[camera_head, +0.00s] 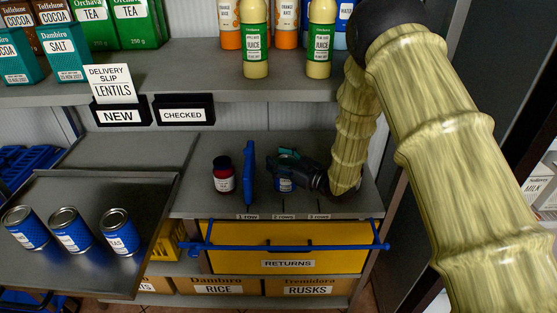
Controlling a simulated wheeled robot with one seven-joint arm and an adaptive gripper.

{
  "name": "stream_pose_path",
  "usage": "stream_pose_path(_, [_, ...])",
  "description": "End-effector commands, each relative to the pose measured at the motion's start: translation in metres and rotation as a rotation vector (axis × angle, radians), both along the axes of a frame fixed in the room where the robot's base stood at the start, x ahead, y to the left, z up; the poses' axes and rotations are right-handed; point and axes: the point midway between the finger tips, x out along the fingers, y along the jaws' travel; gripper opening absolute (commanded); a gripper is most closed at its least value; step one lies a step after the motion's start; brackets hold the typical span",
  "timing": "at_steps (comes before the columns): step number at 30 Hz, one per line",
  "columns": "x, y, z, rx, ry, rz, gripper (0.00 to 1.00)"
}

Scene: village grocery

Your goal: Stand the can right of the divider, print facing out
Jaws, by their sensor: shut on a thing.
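A blue can (285,186) stands on the lower shelf (205,203), right of the blue divider (248,173). My gripper (284,167) reaches in from the right and is shut on this can. The dark fingers hide most of the can; a small blue part with some pale print shows below them. I cannot tell how squarely the print faces out, or whether the base touches the shelf. The divider is upright, a little left of the gripper and apart from the can.
A dark red jar (223,175) stands left of the divider. Three blue cans stand on the grey tray (90,270) at the left. Row labels (283,217) line the shelf's front edge, above the yellow returns drawer (350,240). Juice bottles (255,42) stand on the shelf above.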

Motion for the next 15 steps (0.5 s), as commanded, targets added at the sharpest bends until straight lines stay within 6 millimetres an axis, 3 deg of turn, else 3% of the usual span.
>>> stream_pose_path(1, [-0.0001,-0.0001,-0.0015,0.0,0.0,0.0,0.62])
stream_pose_path(5, [0.0,-0.0001,-0.0007,0.0,0.0,0.0,0.86])
stream_pose_path(6, [-0.0001,-0.0001,-0.0007,0.0,0.0,0.0,0.88])
stream_pose_path(15, [-0.0001,-0.0001,0.0004,0.0,0.0,0.0,0.88])
